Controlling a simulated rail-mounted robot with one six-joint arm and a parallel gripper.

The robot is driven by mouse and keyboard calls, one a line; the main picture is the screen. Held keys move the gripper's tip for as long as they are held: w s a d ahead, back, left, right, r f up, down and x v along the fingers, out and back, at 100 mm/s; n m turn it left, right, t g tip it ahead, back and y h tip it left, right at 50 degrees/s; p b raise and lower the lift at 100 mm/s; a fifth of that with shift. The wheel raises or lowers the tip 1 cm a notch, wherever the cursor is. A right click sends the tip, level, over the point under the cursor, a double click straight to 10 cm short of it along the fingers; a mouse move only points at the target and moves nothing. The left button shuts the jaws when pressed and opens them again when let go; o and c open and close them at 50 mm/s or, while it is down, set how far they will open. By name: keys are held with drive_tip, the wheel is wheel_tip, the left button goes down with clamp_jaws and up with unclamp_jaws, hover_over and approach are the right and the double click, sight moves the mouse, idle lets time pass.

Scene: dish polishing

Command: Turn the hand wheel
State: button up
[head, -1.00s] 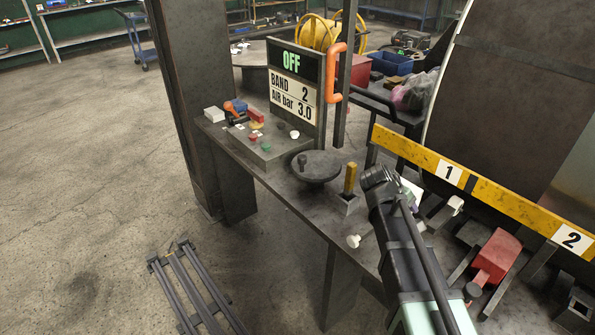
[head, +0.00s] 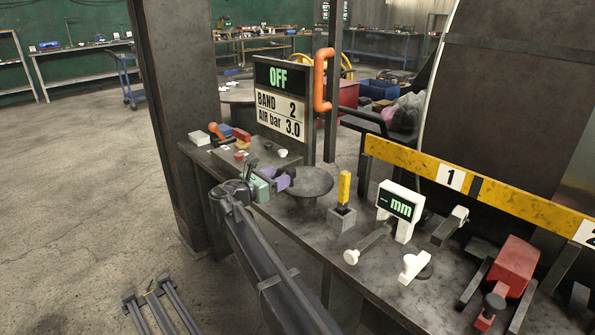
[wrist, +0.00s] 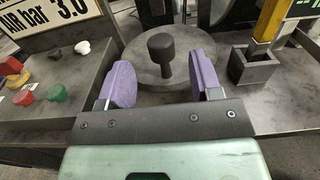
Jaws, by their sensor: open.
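The hand wheel is a dark grey disc (head: 309,181) on the bench, below the sign panel. It also shows in the wrist view (wrist: 138,54), with an upright black knob (wrist: 161,52) on it. My gripper (head: 283,181) is at the near left side of the wheel in the head view. In the wrist view its two purple pads (wrist: 163,80) are wide apart, with the knob beyond and between them. The pads do not appear to touch the knob. In the head view the gripper hides the knob.
A sign panel (head: 284,103) reads OFF, BAND 2, AIR bar 3.0. A control box with coloured buttons (wrist: 40,92) stands left of the wheel. A yellow-handled tool in a grey block (head: 343,204) and a white mm gauge (head: 399,208) stand to the right. A dark post (head: 175,110) rises at left.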

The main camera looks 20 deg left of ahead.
sight(295, 169)
drive_tip(key=x, duration=0.7)
drive_tip(key=shift+w+d+f, duration=0.1)
drive_tip(key=shift+w, duration=0.15)
drive_tip(key=shift+c, duration=0.4)
clamp_jaws()
